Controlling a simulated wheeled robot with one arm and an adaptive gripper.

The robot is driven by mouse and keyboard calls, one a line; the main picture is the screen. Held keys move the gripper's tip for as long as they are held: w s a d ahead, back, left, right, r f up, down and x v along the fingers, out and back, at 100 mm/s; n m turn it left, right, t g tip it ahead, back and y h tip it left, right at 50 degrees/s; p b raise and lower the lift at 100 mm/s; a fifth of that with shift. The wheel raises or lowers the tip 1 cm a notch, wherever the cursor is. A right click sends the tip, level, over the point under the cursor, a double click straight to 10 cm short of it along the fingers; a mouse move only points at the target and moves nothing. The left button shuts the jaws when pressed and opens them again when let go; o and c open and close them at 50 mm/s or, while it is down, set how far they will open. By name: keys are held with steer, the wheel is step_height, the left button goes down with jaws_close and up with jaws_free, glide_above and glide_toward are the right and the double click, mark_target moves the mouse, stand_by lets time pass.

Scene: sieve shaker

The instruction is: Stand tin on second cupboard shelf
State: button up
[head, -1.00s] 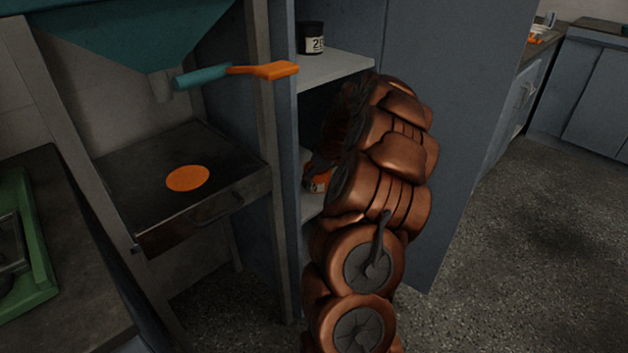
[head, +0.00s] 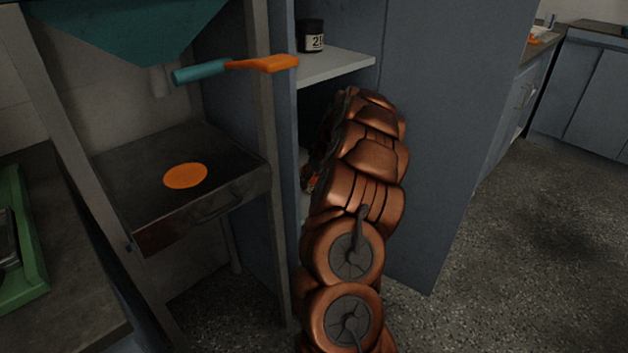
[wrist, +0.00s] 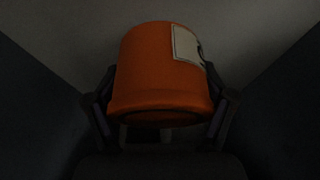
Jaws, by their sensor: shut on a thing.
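The orange tin (wrist: 158,75) with a white label fills the middle of the wrist view. My gripper (wrist: 160,108) has one dark finger on each side of it and is shut on it. The tin stands between the dark side walls of the cupboard. In the head view my copper arm reaches into the open cupboard (head: 455,110), below its upper visible shelf (head: 335,67). Only a small orange bit of the tin (head: 311,183) shows there beside my arm. Whether its base touches the lower shelf is hidden.
A dark jar (head: 311,36) with a white label stands on the upper visible shelf. Left of the cupboard is a metal frame with a teal hopper (head: 120,25), an orange-ended lever (head: 262,64) and a tray (head: 130,165) under an orange disc. Open floor lies at right.

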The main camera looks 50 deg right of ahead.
steer(key=shift+f, duration=0.1)
steer(key=o, duration=1.1)
steer(key=shift+v, duration=0.75)
steer(key=p+v, duration=0.2)
steer(key=v, duration=0.8)
steer(key=shift+w+p, duration=0.15)
steer(key=shift+p, duration=0.15)
steer(key=shift+s+r, duration=0.2)
steer(key=shift+r, duration=0.2)
